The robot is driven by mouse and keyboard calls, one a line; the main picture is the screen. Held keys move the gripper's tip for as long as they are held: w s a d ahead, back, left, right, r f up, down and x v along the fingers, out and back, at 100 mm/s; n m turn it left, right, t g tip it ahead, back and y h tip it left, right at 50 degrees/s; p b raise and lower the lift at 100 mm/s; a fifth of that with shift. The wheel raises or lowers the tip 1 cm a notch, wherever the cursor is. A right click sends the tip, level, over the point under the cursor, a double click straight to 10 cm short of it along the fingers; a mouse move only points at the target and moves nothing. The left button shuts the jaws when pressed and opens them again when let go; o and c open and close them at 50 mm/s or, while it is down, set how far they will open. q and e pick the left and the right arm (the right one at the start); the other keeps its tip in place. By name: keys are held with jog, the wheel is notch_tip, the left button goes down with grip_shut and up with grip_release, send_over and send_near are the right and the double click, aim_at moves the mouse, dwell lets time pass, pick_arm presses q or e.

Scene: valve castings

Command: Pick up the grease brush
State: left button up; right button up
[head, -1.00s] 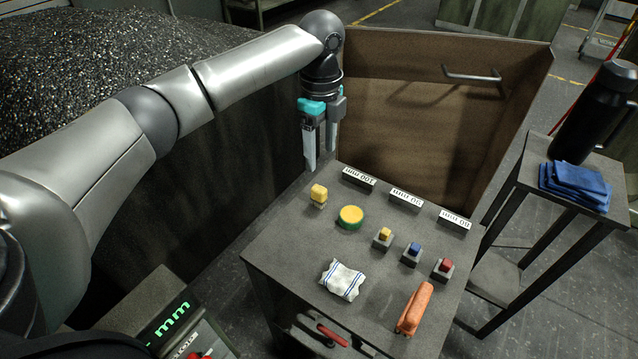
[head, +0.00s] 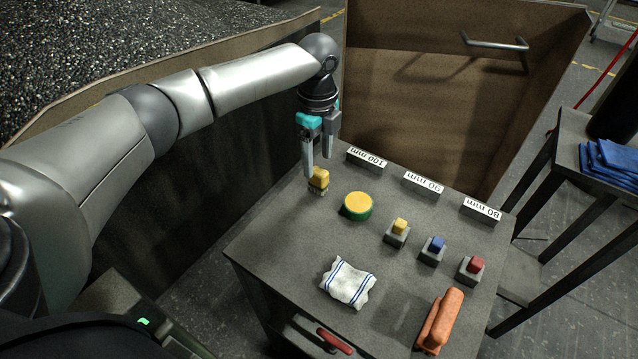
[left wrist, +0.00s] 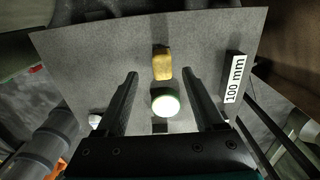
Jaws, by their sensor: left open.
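A small yellow block with a paler lower part (head: 319,180) stands near the table's far left edge; it could be the grease brush, but it is too small to be sure. It also shows as a tan block in the left wrist view (left wrist: 162,64), near the line between the fingertips. My left gripper (head: 319,165) is open and empty, pointing down close to this block. The left wrist view shows its two fingers apart (left wrist: 160,74). An orange-red long-bodied item (head: 441,320) lies at the front right. My right gripper is not in view.
A round yellow-and-green tin (head: 357,206) stands beside the block. Small yellow (head: 399,227), blue (head: 437,244) and red (head: 476,265) topped blocks form a row. A striped cloth (head: 348,284) lies in front. Size labels (head: 367,160) line the back edge. A side table with blue cloths (head: 612,160) stands right.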

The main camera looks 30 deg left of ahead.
aim_at(319, 171)
pick_arm(q)
notch_tip(319, 171, down, 2)
jog(key=shift+f, duration=0.15)
notch_tip(319, 171, down, 4)
jog(key=shift+w+f+b, duration=0.15)
jog(key=shift+f+b, duration=0.1)
jog(key=shift+b, duration=0.8)
jog(key=shift+f, duration=0.15)
grip_shut()
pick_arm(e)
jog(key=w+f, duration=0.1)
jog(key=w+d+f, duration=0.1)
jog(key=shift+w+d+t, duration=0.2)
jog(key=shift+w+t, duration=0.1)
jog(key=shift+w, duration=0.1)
